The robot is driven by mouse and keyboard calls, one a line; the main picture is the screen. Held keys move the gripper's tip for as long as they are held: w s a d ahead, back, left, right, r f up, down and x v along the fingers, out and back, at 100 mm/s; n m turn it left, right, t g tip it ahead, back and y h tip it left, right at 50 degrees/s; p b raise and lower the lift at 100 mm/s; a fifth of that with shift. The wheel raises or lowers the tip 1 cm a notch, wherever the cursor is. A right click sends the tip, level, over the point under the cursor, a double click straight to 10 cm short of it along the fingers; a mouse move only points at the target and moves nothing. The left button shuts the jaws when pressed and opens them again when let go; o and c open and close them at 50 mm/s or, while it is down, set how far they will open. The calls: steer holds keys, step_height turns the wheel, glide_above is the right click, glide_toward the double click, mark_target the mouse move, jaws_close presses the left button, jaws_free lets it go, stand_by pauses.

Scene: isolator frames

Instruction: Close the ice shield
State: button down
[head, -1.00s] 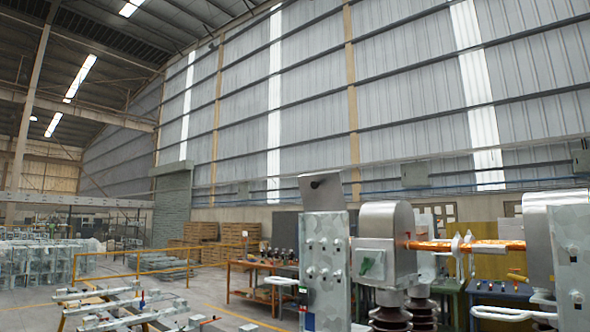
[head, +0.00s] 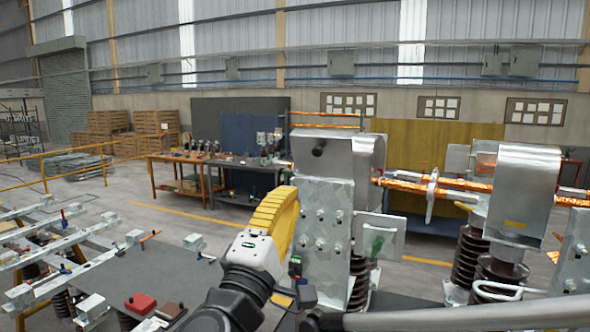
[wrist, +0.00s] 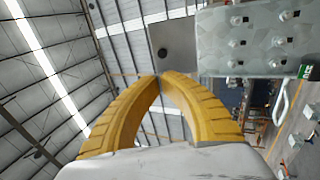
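A grey metal plate with a dark round knob (head: 318,148), likely the ice shield, sits at the top of the near isolator unit, against or just in front of its silver hood (head: 364,160). I cannot tell whether it is fully seated. Below it stands a bolted galvanized plate (head: 322,222). My gripper (head: 289,190) has yellow fingers and is left of the bolted plate. In the wrist view the fingertips (wrist: 160,75) meet with nothing visible between them. The knobbed plate (wrist: 172,42) is just beyond the tips, with the bolted plate (wrist: 255,40) to its right.
A second silver hood (head: 520,195) on dark ribbed insulators stands to the right, with copper-coloured bars (head: 410,186) between the units. A grey table (head: 160,270) with metal frames lies left. A workbench (head: 215,165) and yellow railing (head: 95,165) are behind.

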steer(key=p, duration=0.3)
glide_toward(315, 143)
steer(key=x, duration=0.5)
steer(key=shift+w+d, duration=0.25)
steer(key=shift+a+r, duration=0.1)
steer(key=shift+a, duration=0.05)
